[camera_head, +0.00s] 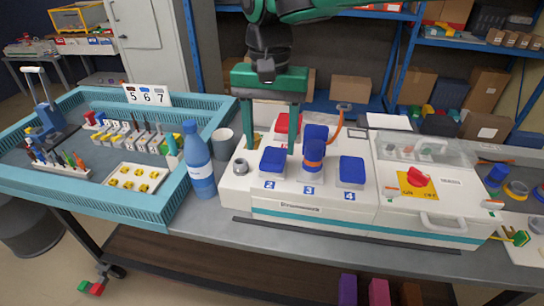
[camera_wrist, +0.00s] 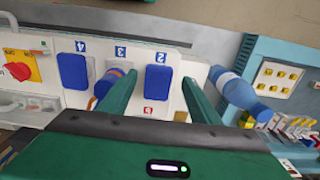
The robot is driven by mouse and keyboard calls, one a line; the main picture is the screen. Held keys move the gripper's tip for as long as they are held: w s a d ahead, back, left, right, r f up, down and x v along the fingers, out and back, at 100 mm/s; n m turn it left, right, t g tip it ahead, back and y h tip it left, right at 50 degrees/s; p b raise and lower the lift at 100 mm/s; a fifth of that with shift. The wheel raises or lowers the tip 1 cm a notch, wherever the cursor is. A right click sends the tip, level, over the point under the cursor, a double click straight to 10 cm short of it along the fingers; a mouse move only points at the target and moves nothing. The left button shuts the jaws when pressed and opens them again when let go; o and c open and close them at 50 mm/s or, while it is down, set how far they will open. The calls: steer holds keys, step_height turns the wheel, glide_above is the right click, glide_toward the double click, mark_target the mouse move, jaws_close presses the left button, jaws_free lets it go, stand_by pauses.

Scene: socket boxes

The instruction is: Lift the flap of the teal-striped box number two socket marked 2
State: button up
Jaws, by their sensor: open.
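The teal-striped box (camera_head: 310,215) stands on the bench with sockets marked 2, 3 and 4 along its front. The blue flap of socket 2 (camera_head: 272,161) lies shut; it also shows in the wrist view (camera_wrist: 157,79). My gripper (camera_head: 271,150) is open and points down over the socket 2 flap, its fingers apart. In the wrist view my gripper (camera_wrist: 160,76) has the flap between its two fingers in the picture. I cannot tell whether they touch it. Nothing is held.
Socket 3 holds a blue plug with an orange band (camera_head: 313,157), its flap raised behind. The socket 4 flap (camera_head: 352,170) is shut. A blue bottle (camera_head: 198,165) and a grey cup (camera_head: 223,141) stand left of the box. A red switch (camera_head: 417,177) is at the right.

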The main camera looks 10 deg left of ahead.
mark_target(270, 167)
steer(key=shift+f, duration=2.7)
steer(key=shift+c, duration=0.3)
jaws_close()
steer(key=shift+a+r, duration=0.1)
